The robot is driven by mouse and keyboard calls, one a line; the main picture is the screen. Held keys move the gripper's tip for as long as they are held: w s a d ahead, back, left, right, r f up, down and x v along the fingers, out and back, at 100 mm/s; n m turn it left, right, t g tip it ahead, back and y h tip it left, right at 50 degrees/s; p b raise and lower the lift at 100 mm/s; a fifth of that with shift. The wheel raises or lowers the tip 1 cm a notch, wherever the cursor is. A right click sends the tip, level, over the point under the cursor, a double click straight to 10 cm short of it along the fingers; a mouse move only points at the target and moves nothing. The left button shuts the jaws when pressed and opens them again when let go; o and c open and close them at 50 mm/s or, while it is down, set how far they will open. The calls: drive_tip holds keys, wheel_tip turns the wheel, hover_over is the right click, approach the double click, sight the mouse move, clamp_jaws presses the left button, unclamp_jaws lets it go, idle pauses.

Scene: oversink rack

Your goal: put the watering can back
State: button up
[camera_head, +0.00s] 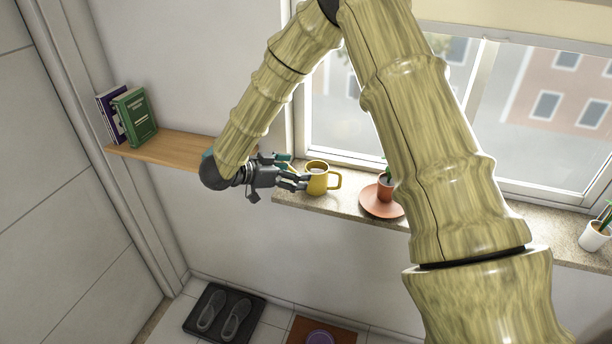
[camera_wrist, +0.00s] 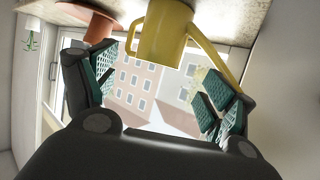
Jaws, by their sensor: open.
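The yellow watering can (camera_head: 317,181) stands upright on the stone windowsill (camera_head: 345,203), near its left end. Its handle is on the right and its top is open. In the wrist view, upside down, the can (camera_wrist: 163,36) hangs from the top edge, with its spout slanting toward the right-hand finger. My gripper (camera_head: 294,173) is open, just left of the can in the head view. Its green-padded fingers show on both sides in the wrist view (camera_wrist: 163,85). I cannot tell whether a finger touches the can.
A potted plant (camera_head: 385,188) on a terracotta saucer (camera_head: 374,208) stands right of the can. A white pot (camera_head: 594,237) is at the far right. Left, a wooden shelf (camera_head: 168,148) holds books (camera_head: 134,116); its middle is clear. Shoes (camera_head: 234,320) are on the floor.

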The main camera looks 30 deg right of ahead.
drive_tip(key=shift+b+v, duration=0.6)
drive_tip(key=shift+v, duration=2.1)
drive_tip(key=shift+f, duration=0.15)
